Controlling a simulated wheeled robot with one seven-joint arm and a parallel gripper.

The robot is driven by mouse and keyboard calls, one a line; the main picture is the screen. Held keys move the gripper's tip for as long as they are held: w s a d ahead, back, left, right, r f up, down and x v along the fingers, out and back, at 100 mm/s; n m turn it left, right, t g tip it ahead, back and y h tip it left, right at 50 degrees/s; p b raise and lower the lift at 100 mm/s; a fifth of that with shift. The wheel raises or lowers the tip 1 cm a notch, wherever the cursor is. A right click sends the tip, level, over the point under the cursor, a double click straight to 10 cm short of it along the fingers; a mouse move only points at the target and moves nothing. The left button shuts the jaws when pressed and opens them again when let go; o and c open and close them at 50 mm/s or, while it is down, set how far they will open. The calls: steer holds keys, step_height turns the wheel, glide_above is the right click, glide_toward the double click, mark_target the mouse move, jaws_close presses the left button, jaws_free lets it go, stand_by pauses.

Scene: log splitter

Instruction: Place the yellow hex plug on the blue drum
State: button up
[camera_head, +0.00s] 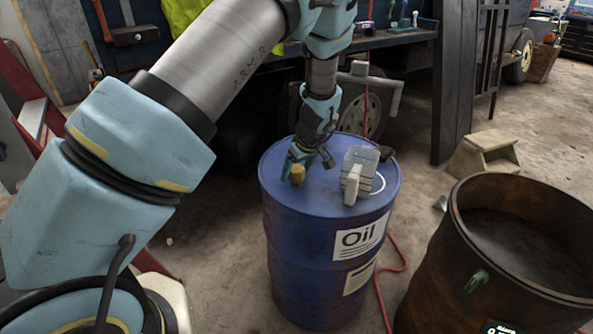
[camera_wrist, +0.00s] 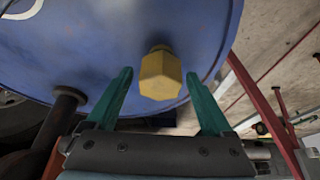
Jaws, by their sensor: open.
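The blue drum (camera_head: 320,255) stands upright with a white "Oil" label on its side; its blue top fills the upper part of the wrist view (camera_wrist: 120,50). The yellow hex plug (camera_head: 298,174) shows at the left part of the drum top. In the wrist view the plug (camera_wrist: 160,76) is a faceted yellow head with a narrower neck, near the drum's rim. My gripper (camera_head: 307,167) is over the drum top, with its green fingers open. The fingers lie on either side of the plug with gaps. I cannot tell whether the plug's base touches the drum.
A grey device with a white handle (camera_head: 362,172) sits on the drum, right of my gripper. A rusty open barrel (camera_head: 455,255) stands at the right. A red hose (camera_head: 385,268) lies beside the drum. A workbench (camera_head: 390,40) and a wooden step stool (camera_head: 482,150) are behind.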

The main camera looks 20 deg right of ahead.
steer(key=b+v, duration=0.2)
steer(key=v, duration=1)
steer(key=shift+r, duration=0.2)
steer(key=w+a+r+g, duration=0.1)
steer(key=a, duration=0.9)
steer(key=w+a+r+g, duration=0.1)
steer(key=w+a, duration=0.1)
steer(key=a, duration=0.7)
steer(key=s+a+m, duration=0.1)
steer(key=s+a, duration=0.2)
steer(key=a, duration=0.3)
steer(key=s+a+r+m, duration=0.1)
steer(key=s+a, duration=0.2)
steer(key=a, duration=0.3)
steer(key=s+a+r+m+g+h, duration=0.1)
steer(key=s+a, duration=0.2)
steer(key=a, duration=0.3)
steer(key=shift+a, duration=0.25)
